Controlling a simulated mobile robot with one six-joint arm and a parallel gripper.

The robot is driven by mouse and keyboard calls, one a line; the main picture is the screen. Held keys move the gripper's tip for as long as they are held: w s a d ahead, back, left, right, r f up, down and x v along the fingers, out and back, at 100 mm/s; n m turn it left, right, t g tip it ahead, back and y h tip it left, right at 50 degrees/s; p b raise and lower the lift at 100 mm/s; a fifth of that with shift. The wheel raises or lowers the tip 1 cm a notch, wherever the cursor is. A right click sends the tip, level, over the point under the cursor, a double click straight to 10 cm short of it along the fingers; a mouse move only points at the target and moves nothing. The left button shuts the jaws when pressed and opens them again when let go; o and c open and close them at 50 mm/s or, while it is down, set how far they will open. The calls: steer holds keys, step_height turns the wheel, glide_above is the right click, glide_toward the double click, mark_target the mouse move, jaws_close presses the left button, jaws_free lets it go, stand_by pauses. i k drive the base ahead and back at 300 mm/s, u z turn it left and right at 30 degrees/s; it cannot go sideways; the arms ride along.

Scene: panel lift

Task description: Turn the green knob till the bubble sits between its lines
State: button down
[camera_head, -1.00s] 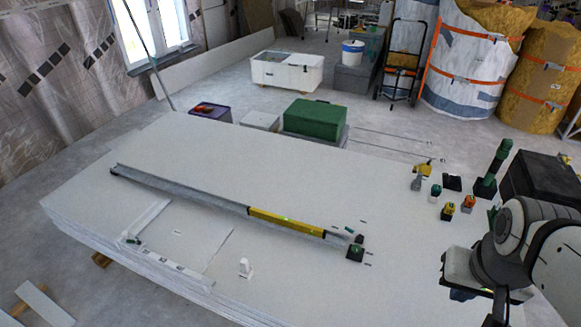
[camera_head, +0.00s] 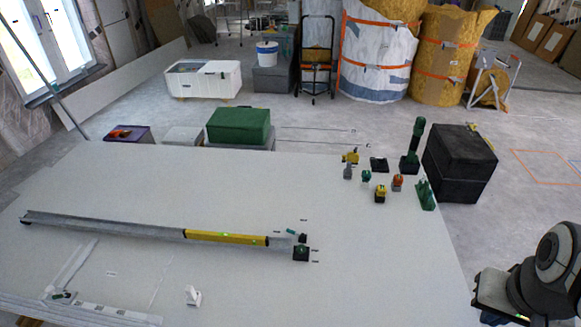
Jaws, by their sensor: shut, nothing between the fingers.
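A long grey rail (camera_head: 110,225) lies across the white panel (camera_head: 330,200). A yellow spirit level (camera_head: 225,237) sits on the rail's right part. Its small green vial shows, but the bubble and its lines are too small to read. A dark block with a green top (camera_head: 301,253), perhaps the green knob, stands at the rail's right end. A small green piece (camera_head: 291,232) lies just behind it. My arm shows at the lower right, well apart from the rail; its fingertips are not visible in the picture.
Small coloured tools (camera_head: 380,192) and a green upright tool (camera_head: 410,150) stand on the panel's back right. A black case (camera_head: 460,163) stands beyond the right edge. A white piece (camera_head: 193,296) is near the front. The panel right of the rail is clear.

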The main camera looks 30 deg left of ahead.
mark_target(300, 249)
steer(key=z, duration=0.85)
steer(key=k, duration=2.05)
steer(key=u, duration=2.05)
steer(key=i, duration=1)
